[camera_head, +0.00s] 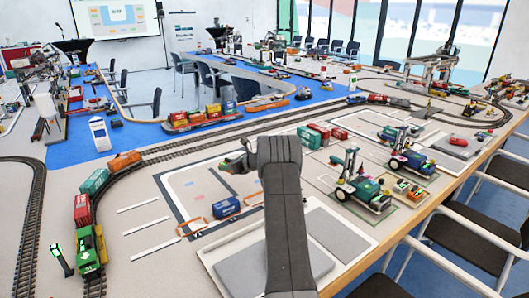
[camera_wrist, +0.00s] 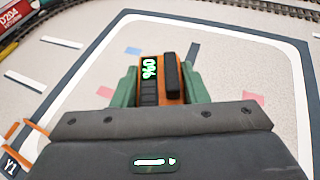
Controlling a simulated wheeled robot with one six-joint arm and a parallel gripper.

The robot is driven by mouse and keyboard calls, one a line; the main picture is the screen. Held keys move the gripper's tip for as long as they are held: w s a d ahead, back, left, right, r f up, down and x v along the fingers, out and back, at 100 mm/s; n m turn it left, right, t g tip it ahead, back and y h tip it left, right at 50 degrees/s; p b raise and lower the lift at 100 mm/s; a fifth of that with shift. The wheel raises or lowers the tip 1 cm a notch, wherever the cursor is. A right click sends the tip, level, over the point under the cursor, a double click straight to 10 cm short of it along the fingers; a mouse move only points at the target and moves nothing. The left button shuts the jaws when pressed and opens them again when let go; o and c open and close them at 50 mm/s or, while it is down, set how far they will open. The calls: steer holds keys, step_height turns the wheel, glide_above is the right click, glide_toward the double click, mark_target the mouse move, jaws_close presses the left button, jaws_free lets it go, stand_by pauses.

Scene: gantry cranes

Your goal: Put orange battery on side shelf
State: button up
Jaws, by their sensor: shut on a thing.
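My gripper (camera_wrist: 160,85) has green fingers and is shut on the orange battery (camera_wrist: 149,92), one finger at each side of it. The battery has a black handle bar and a small display reading 0% in green. In the wrist view it hangs over a pale floor patch with a white and dark outline. In the head view my gripper (camera_head: 236,164) is over the middle of the layout table, at the end of my dark arm, and the battery is too small to make out there. I cannot pick out the side shelf in either view.
A blue container (camera_head: 226,207) sits between orange frames below my gripper. A green locomotive (camera_head: 90,249) with wagons stands on the curved track at left. Toy vehicles with masts (camera_head: 357,190) stand at right. Chairs (camera_head: 480,235) line the table's right edge.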

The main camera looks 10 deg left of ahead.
steer(key=d+r+m+t+h, duration=0.1)
steer(key=d+r+m+t, duration=0.2)
steer(key=d, duration=0.6)
steer(key=s+d+m+t+h+p, duration=0.1)
steer(key=s+d+m+t+h, duration=0.1)
steer(key=s+d, duration=0.4)
steer(key=s+d+r+m+t+h+p, duration=0.1)
steer(key=s+d+m+h, duration=0.2)
steer(key=d, duration=1)
steer(key=s+d+r+m+t+h+p, duration=0.1)
steer(key=s+d+m+t+h, duration=0.1)
steer(key=s+d, duration=0.7)
steer(key=shift+d+m+t+h, duration=0.3)
steer(key=shift+d+m+h, duration=0.1)
steer(key=shift+m, duration=0.1)
